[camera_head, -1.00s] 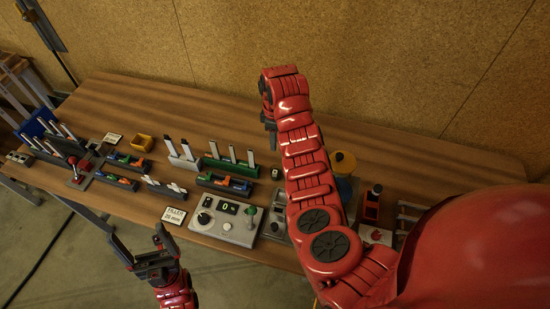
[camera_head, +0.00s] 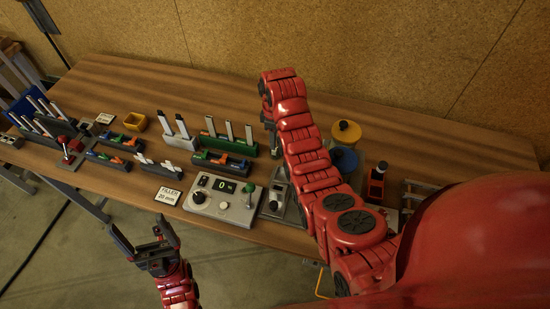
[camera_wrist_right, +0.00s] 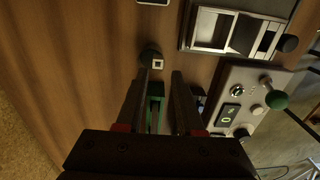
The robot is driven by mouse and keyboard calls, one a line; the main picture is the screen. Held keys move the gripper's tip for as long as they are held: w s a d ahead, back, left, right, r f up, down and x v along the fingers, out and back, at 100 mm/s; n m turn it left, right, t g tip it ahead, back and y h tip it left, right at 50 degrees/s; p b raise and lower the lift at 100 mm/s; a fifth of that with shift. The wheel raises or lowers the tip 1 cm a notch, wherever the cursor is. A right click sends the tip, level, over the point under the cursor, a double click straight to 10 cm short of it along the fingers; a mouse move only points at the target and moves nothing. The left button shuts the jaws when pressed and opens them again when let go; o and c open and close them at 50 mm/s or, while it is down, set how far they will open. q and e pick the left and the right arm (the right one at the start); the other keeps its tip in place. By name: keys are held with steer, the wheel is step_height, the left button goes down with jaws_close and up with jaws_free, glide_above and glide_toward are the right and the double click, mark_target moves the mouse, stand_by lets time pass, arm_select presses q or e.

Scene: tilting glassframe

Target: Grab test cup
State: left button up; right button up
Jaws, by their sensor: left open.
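I cannot tell for certain which thing is the test cup. A small dark round piece (camera_wrist_right: 149,52) with a pale square mark shows at the left fingertip of my right gripper (camera_wrist_right: 162,70) in the right wrist view; I cannot tell if they touch. That gripper's fingers are apart with nothing clearly held, and a green rack (camera_wrist_right: 154,108) shows below between them. In the head view my right forearm hides part of the table, and the right fingers point down near the green rack's right end. My left gripper (camera_head: 140,229) is open and empty in front of the table's front edge.
A control box (camera_head: 222,199) with a green-knobbed lever and a filler sign (camera_head: 168,196) stand near the front edge. A yellow-topped piece (camera_head: 346,131), a blue round piece (camera_head: 343,159) and a red-and-black stand (camera_head: 376,182) are right of my arm. The back of the table is clear.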

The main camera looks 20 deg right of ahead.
mark_target(275, 152)
steer(key=shift+f+p, duration=0.85)
steer(key=shift+p, duration=0.25)
steer(key=shift+f+p, duration=0.35)
steer(key=shift+f, duration=0.05)
steer(key=shift+w+f+p, duration=0.2)
steer(key=shift+f+p, duration=0.35)
steer(key=shift+f, duration=1)
jaws_close()
